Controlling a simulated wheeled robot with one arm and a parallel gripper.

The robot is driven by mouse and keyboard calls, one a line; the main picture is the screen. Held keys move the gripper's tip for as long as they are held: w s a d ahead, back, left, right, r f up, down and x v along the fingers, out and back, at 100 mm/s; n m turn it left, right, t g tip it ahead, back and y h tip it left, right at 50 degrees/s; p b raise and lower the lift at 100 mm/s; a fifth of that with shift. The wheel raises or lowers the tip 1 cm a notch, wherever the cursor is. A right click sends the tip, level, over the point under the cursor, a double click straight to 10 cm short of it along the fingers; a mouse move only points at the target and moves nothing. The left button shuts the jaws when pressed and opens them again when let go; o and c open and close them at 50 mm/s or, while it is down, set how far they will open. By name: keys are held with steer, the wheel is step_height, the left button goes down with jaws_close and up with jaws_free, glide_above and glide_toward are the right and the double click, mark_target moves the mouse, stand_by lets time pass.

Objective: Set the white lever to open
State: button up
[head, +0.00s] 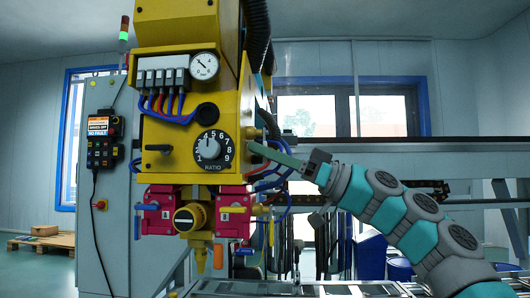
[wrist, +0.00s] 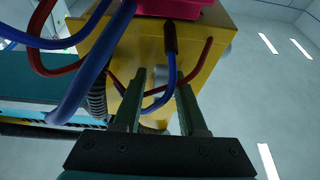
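The yellow machine (head: 180,130) carries two pink valve blocks, left (head: 165,212) and right (head: 233,212), low on its front. Small coloured levers stick out from them: a blue one (head: 137,228) at the left block and yellow ones at the right block. My gripper (head: 254,148) is at the machine's right side, above the right block. In the wrist view my gripper (wrist: 160,80) has its fingers apart, with a blue hose seen between or beyond them. It holds nothing visible.
Blue and red hoses (wrist: 95,60) loop close to my gripper in the wrist view. A pressure gauge (head: 204,66) and a ratio dial (head: 214,149) are on the machine's front. A grey cabinet (head: 105,200) stands left. A rail (head: 400,150) runs behind my arm.

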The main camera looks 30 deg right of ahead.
jaws_close()
